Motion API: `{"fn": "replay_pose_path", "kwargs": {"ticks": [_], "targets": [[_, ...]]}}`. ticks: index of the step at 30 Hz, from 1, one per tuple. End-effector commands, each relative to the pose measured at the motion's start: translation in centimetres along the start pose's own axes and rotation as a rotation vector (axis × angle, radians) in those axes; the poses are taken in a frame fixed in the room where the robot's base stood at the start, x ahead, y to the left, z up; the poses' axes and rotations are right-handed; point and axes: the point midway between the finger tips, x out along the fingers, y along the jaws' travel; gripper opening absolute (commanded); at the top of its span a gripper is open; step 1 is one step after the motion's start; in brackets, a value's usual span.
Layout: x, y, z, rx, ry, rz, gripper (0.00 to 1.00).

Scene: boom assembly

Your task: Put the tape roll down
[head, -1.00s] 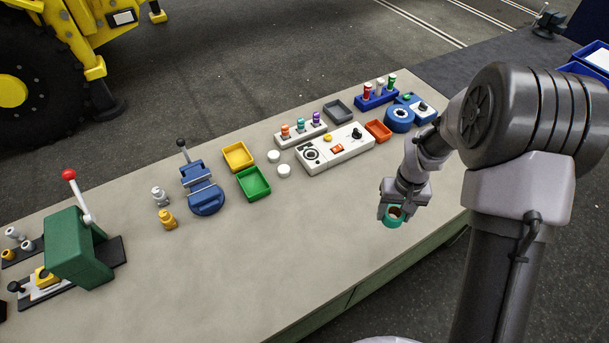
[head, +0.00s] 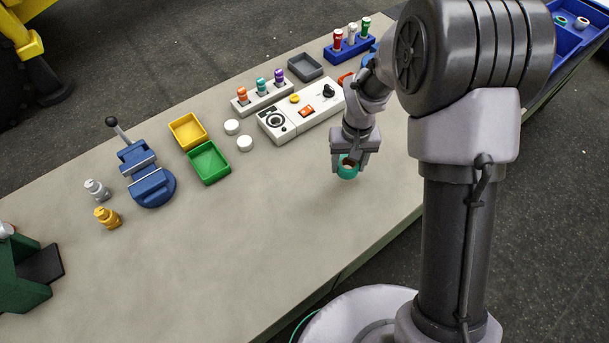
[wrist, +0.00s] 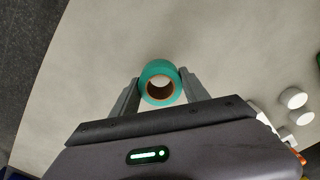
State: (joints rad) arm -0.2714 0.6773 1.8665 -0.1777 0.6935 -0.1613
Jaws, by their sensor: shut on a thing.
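The tape roll is a teal ring with a brown core. In the head view the tape roll (head: 347,172) hangs at the end of my arm, over the right part of the grey workbench (head: 270,215). My gripper (head: 347,160) points down and is shut on it. In the wrist view the tape roll (wrist: 160,82) sits between the two fingers of my gripper (wrist: 160,88), its hole facing the camera. The bench top shows behind it. I cannot tell exactly how high the roll is above the bench.
A white control box (head: 300,110) stands just left of my gripper. Green (head: 208,162) and yellow (head: 187,131) trays, white caps (head: 245,143) and a blue vise (head: 150,185) stand farther left. The front middle of the bench is clear. A blue bin (head: 567,40) is at the far right.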

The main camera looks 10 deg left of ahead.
Motion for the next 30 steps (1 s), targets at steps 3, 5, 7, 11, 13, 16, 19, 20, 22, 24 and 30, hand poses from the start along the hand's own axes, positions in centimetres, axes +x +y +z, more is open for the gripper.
{"fn": "replay_pose_path", "kwargs": {"ticks": [3,5,7,11,13,16,19,20,22,24,30], "targets": [[0.8,-4.0,0.9,-0.006,0.001,0.000,0.11],[0.9,-5.7,1.3,-0.006,0.001,0.000,0.11],[1.0,-7.0,1.7,-0.004,0.001,0.000,0.11],[1.0,-8.4,2.0,-0.002,0.000,0.000,0.11],[1.1,-9.4,2.2,-0.003,0.000,0.000,0.11],[3.8,-9.3,2.2,0.000,-0.001,0.001,0.11],[4.8,-9.3,2.2,0.001,0.000,0.000,0.11],[4.7,-9.3,2.2,0.001,0.001,0.000,0.11],[4.5,-9.3,2.2,0.001,0.001,0.000,0.11],[4.5,-9.3,2.2,0.001,0.001,0.000,0.11],[4.8,-9.2,2.2,0.000,0.001,0.000,0.65]]}}
